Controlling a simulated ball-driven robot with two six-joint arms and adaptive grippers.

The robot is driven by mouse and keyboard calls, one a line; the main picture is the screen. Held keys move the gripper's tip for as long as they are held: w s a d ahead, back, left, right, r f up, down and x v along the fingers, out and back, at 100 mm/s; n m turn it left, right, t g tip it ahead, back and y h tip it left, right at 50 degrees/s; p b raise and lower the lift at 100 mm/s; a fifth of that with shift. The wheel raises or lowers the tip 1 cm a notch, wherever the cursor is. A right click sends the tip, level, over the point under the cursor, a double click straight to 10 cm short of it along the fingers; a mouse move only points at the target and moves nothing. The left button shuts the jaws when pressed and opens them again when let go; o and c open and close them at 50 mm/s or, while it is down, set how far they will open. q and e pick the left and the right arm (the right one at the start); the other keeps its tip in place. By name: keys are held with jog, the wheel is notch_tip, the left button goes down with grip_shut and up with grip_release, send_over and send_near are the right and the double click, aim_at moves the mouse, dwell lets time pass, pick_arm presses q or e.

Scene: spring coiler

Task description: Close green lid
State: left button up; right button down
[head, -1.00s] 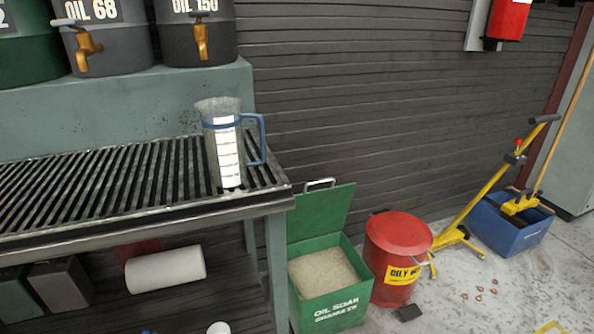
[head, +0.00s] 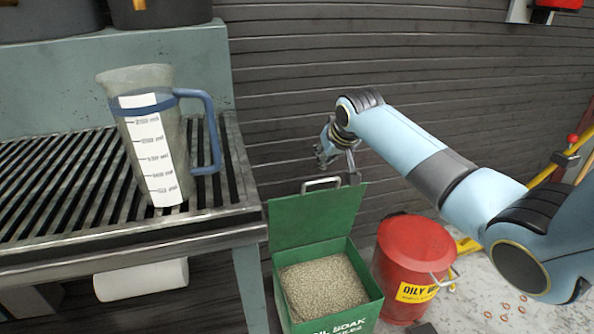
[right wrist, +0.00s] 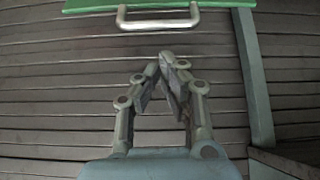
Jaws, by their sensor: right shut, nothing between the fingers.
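The green lid (head: 316,216) of the oil-soak bin (head: 358,318) stands raised at the back of the bin. Its metal handle (head: 321,183) is on the upper edge. In the right wrist view, the green lid's edge (right wrist: 85,5) and the handle (right wrist: 157,22) show at the top, beyond my fingertips. My right gripper (head: 337,166) is at the back of the lid, near its upper edge and handle. In the right wrist view this gripper (right wrist: 160,66) is shut with nothing in it. My left gripper is out of view.
Granules (head: 325,283) fill the bin. A red oily-waste can (head: 416,252) stands close on the right. A grated bench (head: 130,252) with a measuring jug (head: 155,145) is on the left. A dark slatted wall (head: 290,60) is behind.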

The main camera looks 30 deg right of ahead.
jog(key=shift+w+d+r+t, duration=0.2)
jog(key=shift+w+r+t, duration=0.1)
jog(key=shift+w+r, duration=0.6)
jog(key=b, duration=0.4)
send_over(319, 194)
jog(key=w+d, duration=0.1)
jog(key=w, duration=0.2)
notch_tip(319, 194, down, 6)
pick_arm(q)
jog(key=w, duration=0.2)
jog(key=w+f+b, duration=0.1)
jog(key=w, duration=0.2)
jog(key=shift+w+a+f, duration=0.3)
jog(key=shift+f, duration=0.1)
pick_arm(e)
jog(key=shift+s+a+f, duration=0.15)
jog(key=shift+s+f, duration=0.65)
jog(key=shift+s, duration=0.25)
